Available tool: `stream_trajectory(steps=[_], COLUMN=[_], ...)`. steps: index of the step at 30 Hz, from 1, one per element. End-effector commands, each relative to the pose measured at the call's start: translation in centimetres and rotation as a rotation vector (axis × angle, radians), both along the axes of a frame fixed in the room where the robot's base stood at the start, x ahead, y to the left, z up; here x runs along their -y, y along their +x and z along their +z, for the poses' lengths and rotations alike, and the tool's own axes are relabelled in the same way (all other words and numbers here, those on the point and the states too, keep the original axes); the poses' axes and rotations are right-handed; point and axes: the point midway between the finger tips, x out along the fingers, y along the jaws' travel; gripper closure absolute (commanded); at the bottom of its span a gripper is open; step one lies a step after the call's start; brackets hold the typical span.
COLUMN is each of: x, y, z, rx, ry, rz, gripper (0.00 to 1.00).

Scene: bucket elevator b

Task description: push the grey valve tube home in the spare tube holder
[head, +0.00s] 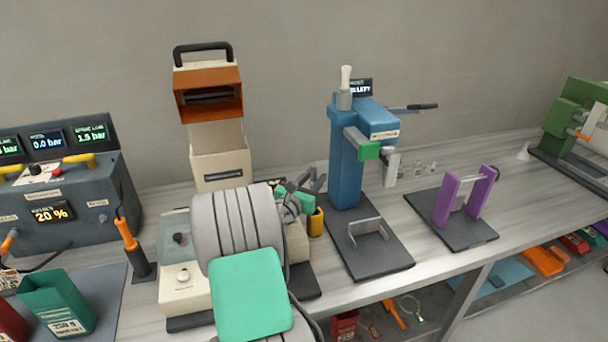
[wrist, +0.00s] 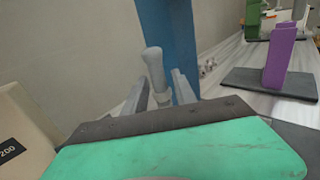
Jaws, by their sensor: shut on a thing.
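A grey tube with a wider rounded head (wrist: 154,66) stands between the fingers of my gripper (wrist: 160,86) in the wrist view. The gripper is shut on it. The tube looks nearly upright, leaning slightly in the picture. Its lower end is hidden behind my gripper's dark edge and green cover, so I cannot see how deep it sits in anything. In the head view my gripper (head: 312,182) is partly hidden by my own arm, left of the blue press. I cannot pick out the spare tube holder for certain; a small yellow-orange piece (head: 317,222) shows just below the gripper.
The blue press (head: 347,165) stands close to the right of my gripper, with a pale upright piece (head: 346,82) on top. A purple stand (head: 446,202) is farther right. A cream and orange machine (head: 220,150) stands behind left. Bench (head: 395,225) is clear between press and purple stand.

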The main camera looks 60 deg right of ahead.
Motion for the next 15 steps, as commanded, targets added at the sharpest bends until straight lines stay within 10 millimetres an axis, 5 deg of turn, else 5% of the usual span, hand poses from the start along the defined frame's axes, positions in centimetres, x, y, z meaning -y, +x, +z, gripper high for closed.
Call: stream_trajectory(steps=[15], x=[0.3], y=[-1.2], z=[-1.0], rx=[-0.001], ry=[-0.002], rz=[-0.04], gripper=[1.0])
